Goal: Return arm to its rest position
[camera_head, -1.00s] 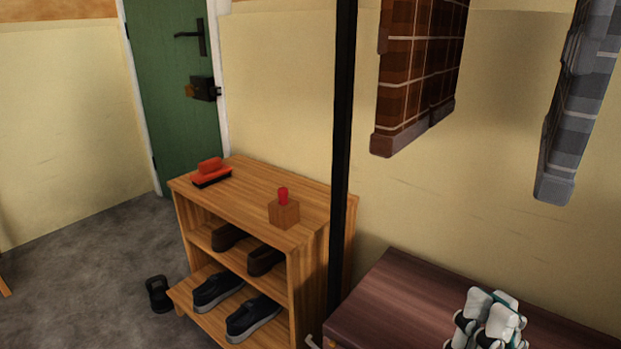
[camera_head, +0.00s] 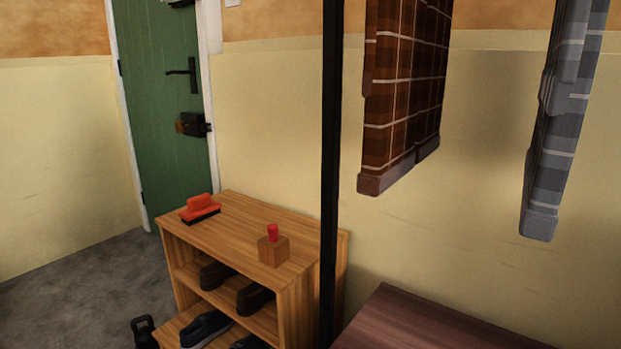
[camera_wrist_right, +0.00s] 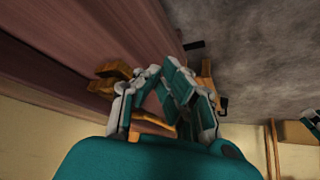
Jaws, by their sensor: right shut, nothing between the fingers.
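My right gripper (camera_wrist_right: 168,88) shows in the right wrist view, with white and teal fingers above its teal body. It is shut and holds nothing. Behind it is a reddish-brown wooden surface on the left and grey floor on the right. Neither gripper shows in the head view. A small white and teal part at the right edge of the wrist view is too cut off to identify.
A wooden shoe shelf (camera_head: 240,222) bears a red brush (camera_head: 200,209) and a wooden block with a red knob (camera_head: 273,246). A dark wooden surface (camera_head: 430,325) lies lower right. A black post (camera_head: 331,180) and hanging plaid garments (camera_head: 403,90) stand nearby. A green door (camera_head: 165,120) is behind.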

